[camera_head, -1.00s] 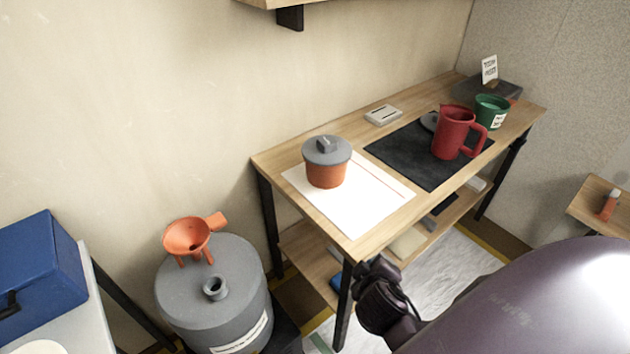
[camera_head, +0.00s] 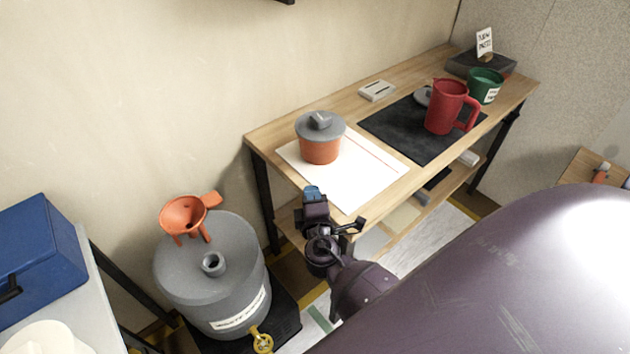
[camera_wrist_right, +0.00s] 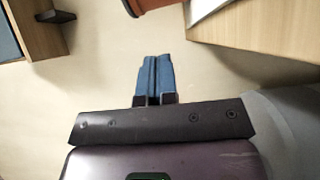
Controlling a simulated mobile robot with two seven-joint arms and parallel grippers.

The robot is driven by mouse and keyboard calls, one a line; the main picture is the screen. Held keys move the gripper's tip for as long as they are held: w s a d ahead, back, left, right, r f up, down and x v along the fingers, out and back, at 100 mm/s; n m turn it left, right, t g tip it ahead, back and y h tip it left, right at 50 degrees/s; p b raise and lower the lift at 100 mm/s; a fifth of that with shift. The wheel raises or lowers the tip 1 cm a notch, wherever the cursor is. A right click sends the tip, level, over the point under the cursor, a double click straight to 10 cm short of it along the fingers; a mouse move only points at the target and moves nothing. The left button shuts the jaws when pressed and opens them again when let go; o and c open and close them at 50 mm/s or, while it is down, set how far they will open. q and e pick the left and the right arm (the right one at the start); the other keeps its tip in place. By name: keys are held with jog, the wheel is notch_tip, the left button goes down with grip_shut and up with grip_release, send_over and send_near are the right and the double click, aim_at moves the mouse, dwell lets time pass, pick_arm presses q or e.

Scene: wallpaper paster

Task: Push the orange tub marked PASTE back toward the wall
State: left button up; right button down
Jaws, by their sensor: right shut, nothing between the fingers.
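The orange tub (camera_head: 320,149) with a grey lid stands upright on a white sheet (camera_head: 349,182) at the left end of the wooden table. No PASTE marking can be read on the side that shows. In the right wrist view part of an orange-brown thing, likely the tub (camera_wrist_right: 150,4), shows at the top edge. My right gripper (camera_head: 313,193) is at the table's front left edge, in front of the tub and apart from it. Its blue fingertips (camera_wrist_right: 155,76) are together with nothing between them. My left gripper is out of view.
A red jug (camera_head: 446,107) stands on a black mat (camera_head: 400,130), with a green pot (camera_head: 484,86) beyond it. A grey drum (camera_head: 205,258) with an orange funnel (camera_head: 184,215) stands left of the table. Bare wood lies behind the tub.

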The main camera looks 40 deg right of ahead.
aim_at(323, 153)
jog(key=x, duration=0.9)
jog(key=shift+r, duration=0.15)
jog(key=shift+w+d+p, duration=0.25)
jog(key=shift+d+p, duration=0.1)
jog(key=shift+d, duration=0.75)
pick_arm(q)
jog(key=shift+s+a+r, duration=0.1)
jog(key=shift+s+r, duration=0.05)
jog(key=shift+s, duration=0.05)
pick_arm(e)
jog(key=shift+w+d, duration=0.25)
jog(key=shift+d, duration=0.55)
jog(key=shift+w+d+f+b, duration=0.15)
jog(key=shift+d+b, duration=0.15)
jog(key=shift+d, duration=0.25)
jog(key=shift+w+d+f+b, duration=0.15)
jog(key=shift+d+b, duration=0.1)
jog(key=shift+d, duration=0.35)
jog(key=shift+w+d, duration=0.1)
jog(key=shift+d, duration=0.2)
jog(key=shift+r, duration=0.1)
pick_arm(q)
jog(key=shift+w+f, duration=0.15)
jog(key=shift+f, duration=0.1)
pick_arm(e)
jog(key=shift+r, duration=0.15)
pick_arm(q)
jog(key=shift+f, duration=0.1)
pick_arm(e)
jog(key=shift+a, duration=0.1)
